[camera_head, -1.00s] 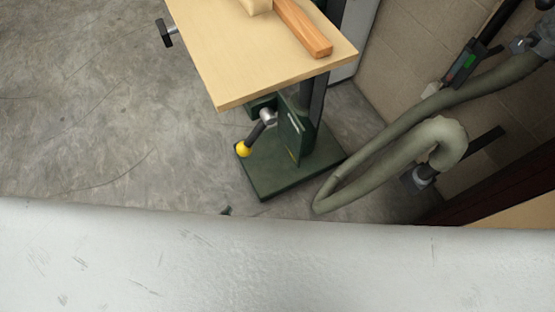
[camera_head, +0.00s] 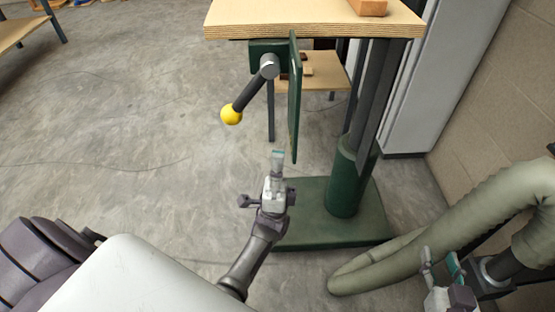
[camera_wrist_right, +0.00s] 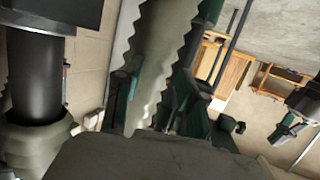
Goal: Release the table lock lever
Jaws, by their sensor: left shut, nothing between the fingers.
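The lock lever (camera_head: 250,92) is a dark rod on a silver pivot under the wooden table top (camera_head: 300,22). It slants down and left to a yellow ball knob (camera_head: 231,114). My left gripper (camera_head: 277,156) is shut and empty, pointing up, below and right of the knob in the head view; it is apart from the lever. My right gripper (camera_head: 441,259) has its fingers spread at the lower right, in front of the grey-green hose. I cannot make out the lever in the right wrist view.
A green plate (camera_head: 294,100) hangs beside the lever. The green column (camera_head: 345,180) stands on a green base (camera_head: 330,233). The thick hose (camera_head: 420,235) fills the lower right and also shows large in the right wrist view (camera_wrist_right: 160,60). Bare floor lies left of the lever.

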